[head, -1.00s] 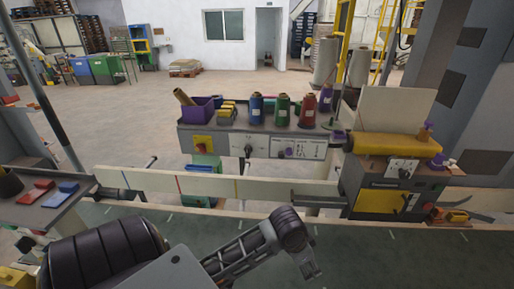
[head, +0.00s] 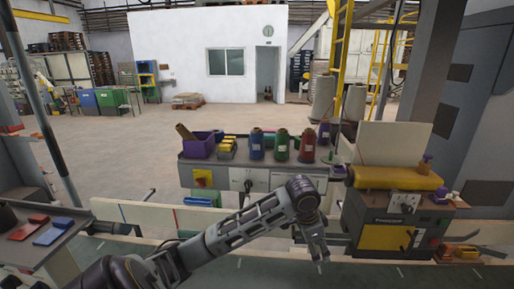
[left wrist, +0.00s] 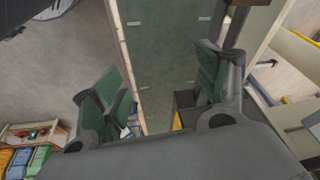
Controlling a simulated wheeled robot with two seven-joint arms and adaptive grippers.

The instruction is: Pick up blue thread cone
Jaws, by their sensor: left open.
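The blue thread cone (head: 257,146) stands upright on the grey bench (head: 222,174) in the head view, left of the green cone (head: 281,146). My left arm reaches in from the lower left. My left gripper (head: 318,252) hangs down in front of the bench, to the right of the blue cone and nearer to me. In the left wrist view my left gripper (left wrist: 160,88) is open, its two green-padded fingers spread with nothing between them. The blue cone cannot be made out in that view. My right gripper is not in view.
The red cone (head: 307,147) stands right of the green cone. A purple bin (head: 200,147) and yellow items (head: 227,146) are left of the blue cone. A machine with a yellow roller (head: 398,178) stands at the right. A long pale board (head: 130,212) runs before the bench.

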